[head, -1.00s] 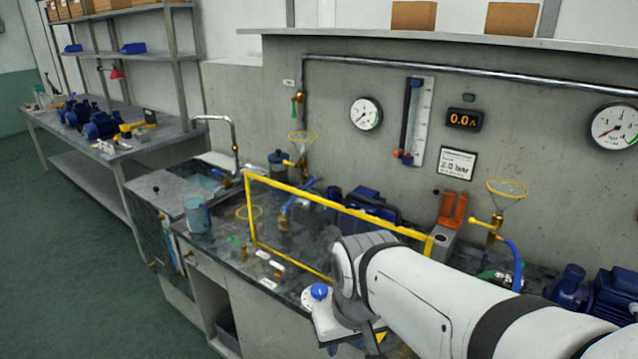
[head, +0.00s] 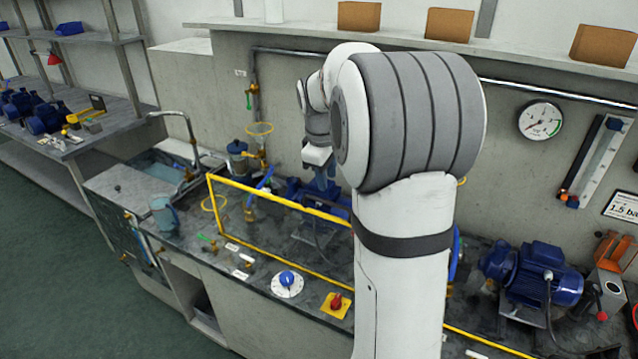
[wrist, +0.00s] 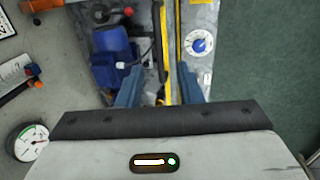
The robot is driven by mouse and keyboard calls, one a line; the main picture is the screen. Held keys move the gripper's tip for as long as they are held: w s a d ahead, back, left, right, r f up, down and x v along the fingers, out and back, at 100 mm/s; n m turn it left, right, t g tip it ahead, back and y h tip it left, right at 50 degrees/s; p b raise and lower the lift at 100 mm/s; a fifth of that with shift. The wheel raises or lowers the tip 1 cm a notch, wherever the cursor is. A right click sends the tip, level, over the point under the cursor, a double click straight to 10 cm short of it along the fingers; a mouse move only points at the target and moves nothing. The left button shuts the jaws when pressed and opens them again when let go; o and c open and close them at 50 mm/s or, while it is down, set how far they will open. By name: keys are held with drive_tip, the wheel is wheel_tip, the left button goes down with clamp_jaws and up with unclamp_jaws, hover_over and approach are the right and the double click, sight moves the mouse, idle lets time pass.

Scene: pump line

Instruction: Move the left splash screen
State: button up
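The left splash screen (head: 282,199) is a clear pane in a yellow frame, standing upright on the dark bench top in the head view. Its right end is hidden behind my arm. In the wrist view, yellow frame bars (wrist: 164,50) run away from me between the fingers. My gripper (wrist: 158,88) is open, with one blue finger on each side of the yellow bars. I cannot tell whether either finger touches the frame. In the head view the gripper is behind the screen's top bar, partly covered by my arm.
A blue-knobbed dial (head: 287,281) and a red knob on a yellow plate (head: 336,304) sit in front of the screen. A blue pump (head: 535,273) stands to the right. A jug (head: 164,214) stands at the left by the sink. Gauges hang on the wall behind.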

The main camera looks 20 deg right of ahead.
sight(330, 202)
drive_tip(key=f, duration=0.2)
drive_tip(key=f+p, duration=0.1)
drive_tip(key=f, duration=0.2)
drive_tip(key=w+d+f, duration=0.1)
drive_tip(key=f, duration=0.1)
drive_tip(key=shift+d+f, duration=0.1)
drive_tip(key=shift+f, duration=0.2)
drive_tip(key=shift+c, duration=0.3)
clamp_jaws()
